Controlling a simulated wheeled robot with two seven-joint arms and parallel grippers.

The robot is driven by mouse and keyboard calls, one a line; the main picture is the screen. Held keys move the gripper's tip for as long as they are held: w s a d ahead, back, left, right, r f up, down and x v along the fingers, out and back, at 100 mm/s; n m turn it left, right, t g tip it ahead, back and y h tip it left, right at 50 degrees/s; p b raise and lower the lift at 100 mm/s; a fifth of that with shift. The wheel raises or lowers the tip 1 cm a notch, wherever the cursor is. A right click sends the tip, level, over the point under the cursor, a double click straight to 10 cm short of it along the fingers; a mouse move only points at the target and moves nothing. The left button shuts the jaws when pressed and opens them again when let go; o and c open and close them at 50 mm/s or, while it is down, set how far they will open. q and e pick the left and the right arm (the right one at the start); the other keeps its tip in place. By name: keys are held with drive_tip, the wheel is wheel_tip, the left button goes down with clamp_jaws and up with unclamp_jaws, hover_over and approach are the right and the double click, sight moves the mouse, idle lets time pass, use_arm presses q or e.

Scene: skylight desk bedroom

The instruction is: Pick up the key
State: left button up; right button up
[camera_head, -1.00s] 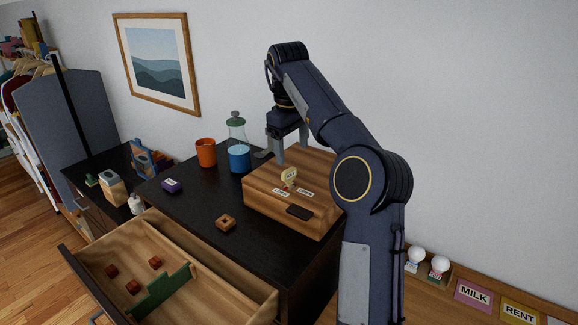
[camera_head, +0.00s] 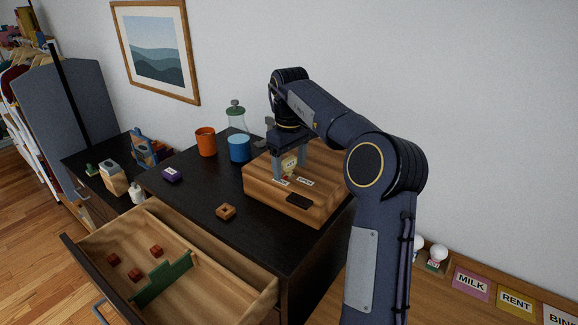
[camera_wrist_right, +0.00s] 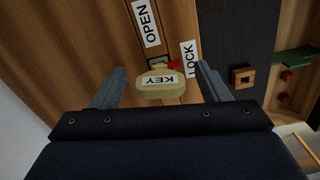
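The key (camera_head: 289,164) has a pale yellow head and stands up from the top of a wooden box (camera_head: 270,193), between the OPEN and LOCK labels. In the right wrist view the key (camera_wrist_right: 161,86), marked KEY, sits between my right gripper's two fingers, with a gap on each side. My right gripper (camera_head: 290,170) is open, pointing down around the key; it also shows in the right wrist view (camera_wrist_right: 160,85). The key's lower end is hidden in the box's slot, by a small red mark. My left gripper is not in view.
A dark plate (camera_head: 299,200) lies on the box. An orange cup (camera_head: 205,142), a blue cup (camera_head: 239,148), a glass bottle (camera_head: 236,120), a purple block (camera_head: 172,174) and a wooden square ring (camera_head: 226,212) stand on the dark desk. The open drawer (camera_head: 215,272) holds red cubes and a green divider.

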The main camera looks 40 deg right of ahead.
drive_tip(key=c, duration=1)
drive_tip(key=shift+r, duration=0.1)
drive_tip(key=shift+c, duration=0.2)
